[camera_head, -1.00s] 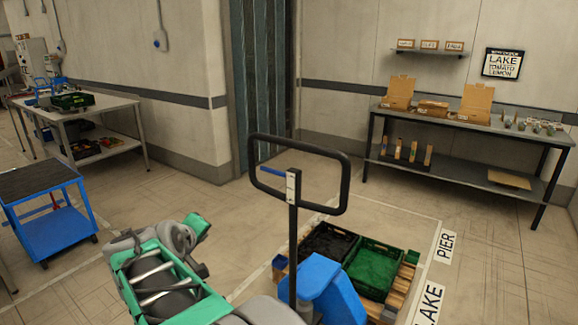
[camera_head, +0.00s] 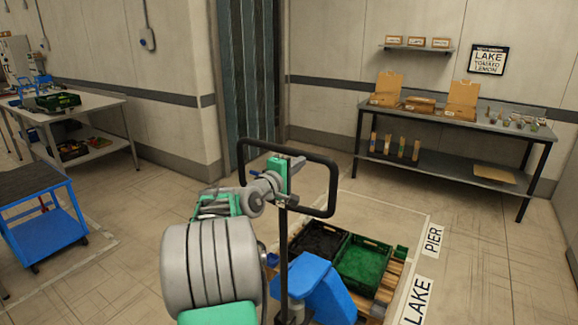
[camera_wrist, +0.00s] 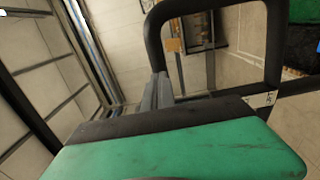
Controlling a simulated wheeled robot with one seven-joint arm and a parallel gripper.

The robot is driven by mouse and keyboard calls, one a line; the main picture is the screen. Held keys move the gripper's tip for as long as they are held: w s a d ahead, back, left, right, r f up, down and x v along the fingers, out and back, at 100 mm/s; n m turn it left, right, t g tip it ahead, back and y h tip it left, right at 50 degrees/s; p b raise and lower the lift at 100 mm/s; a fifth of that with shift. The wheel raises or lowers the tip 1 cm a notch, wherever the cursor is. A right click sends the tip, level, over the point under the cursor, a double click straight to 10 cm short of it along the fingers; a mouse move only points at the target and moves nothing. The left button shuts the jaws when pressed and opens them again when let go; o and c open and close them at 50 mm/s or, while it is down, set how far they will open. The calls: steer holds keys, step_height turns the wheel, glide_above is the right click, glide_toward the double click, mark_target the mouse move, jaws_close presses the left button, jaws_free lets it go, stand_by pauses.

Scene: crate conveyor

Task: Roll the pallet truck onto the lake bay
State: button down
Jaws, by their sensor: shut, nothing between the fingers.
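The pallet truck stands in front of me, with a blue body (camera_head: 318,287) and an upright black loop handle (camera_head: 333,190). Its forks are hidden under a wooden pallet (camera_head: 390,284), which bears a black crate (camera_head: 318,240) and a green crate (camera_head: 363,264). My gripper (camera_head: 299,162) is shut and empty at the handle's loop. In the wrist view my fingers (camera_wrist: 160,90) overlap the loop (camera_wrist: 157,40); I cannot tell if they touch it.
A shelf table (camera_head: 450,125) with cardboard boxes stands along the back wall, under a LAKE sign (camera_head: 488,60). A blue cart (camera_head: 42,220) and a white workbench (camera_head: 80,115) stand at the left. The floor right of the labels is clear.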

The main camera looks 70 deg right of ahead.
steer(key=shift+s+d, duration=0.1)
steer(key=shift+d, duration=0.55)
